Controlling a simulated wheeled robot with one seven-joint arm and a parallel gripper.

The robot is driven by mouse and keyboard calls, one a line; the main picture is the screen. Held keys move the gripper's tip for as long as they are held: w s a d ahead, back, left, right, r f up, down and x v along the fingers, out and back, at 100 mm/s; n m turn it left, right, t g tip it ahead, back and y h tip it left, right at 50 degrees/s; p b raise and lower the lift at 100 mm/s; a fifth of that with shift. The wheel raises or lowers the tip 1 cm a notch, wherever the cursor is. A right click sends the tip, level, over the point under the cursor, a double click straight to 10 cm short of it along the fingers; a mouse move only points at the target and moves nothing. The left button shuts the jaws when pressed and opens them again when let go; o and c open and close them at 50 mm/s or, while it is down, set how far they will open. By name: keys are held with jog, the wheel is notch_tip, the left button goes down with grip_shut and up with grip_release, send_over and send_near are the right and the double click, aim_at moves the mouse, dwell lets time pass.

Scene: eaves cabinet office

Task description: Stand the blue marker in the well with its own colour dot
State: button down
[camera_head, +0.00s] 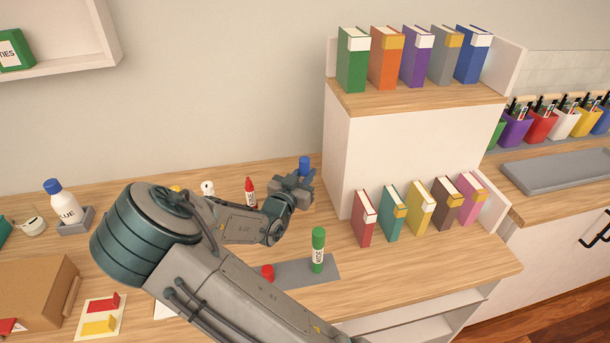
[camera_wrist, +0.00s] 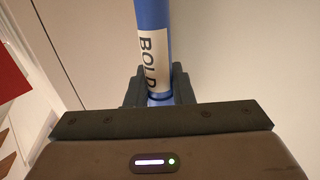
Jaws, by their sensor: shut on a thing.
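The blue marker (camera_wrist: 154,22) is held between the fingers of my gripper (camera_wrist: 158,88) in the wrist view, its BOLD label facing the camera. In the head view my gripper (camera_head: 299,182) is raised over the back of the desk, left of the white shelf unit, with the marker's blue top (camera_head: 304,162) above it. A grey holder (camera_head: 328,270) lies on the desk nearer the camera, partly hidden by my arm. A green marker (camera_head: 318,248) stands upright in it, and a red top (camera_head: 267,272) shows beside my arm. No blue dot or empty well is visible.
A red, white-labelled item (camera_head: 250,192) stands behind my arm. The shelf unit (camera_head: 400,140) with books is close on the right. A glue bottle (camera_head: 62,202) and cardboard box (camera_head: 35,290) are at left. Bare desk lies right of the holder.

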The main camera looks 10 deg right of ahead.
aim_at(302, 168)
jog(key=shift+r+p, duration=1.15)
jog(key=shift+r, duration=0.6)
jog(key=shift+f, duration=0.15)
jog(key=shift+w+f+t+y+b, duration=0.1)
jog(key=shift+f+t+y+b, duration=0.2)
jog(key=shift+f+y+b, duration=0.15)
jog(key=shift+w+a+f+n+y, duration=0.15)
jog(key=shift+f+n+y, duration=0.1)
jog(key=shift+n, duration=0.15)
jog(key=a+r+n+t+y+b, duration=0.3)
jog(key=a+r+n+y+b, duration=0.2)
jog(key=a+r+y+b, duration=0.1)
jog(key=shift+s+a+r+y+b, duration=0.15)
jog(key=shift+s+a+y+b, duration=0.1)
jog(key=shift+a+y+b, duration=0.45)
jog(key=shift+d+b, duration=0.15)
jog(key=shift+b, duration=0.4)
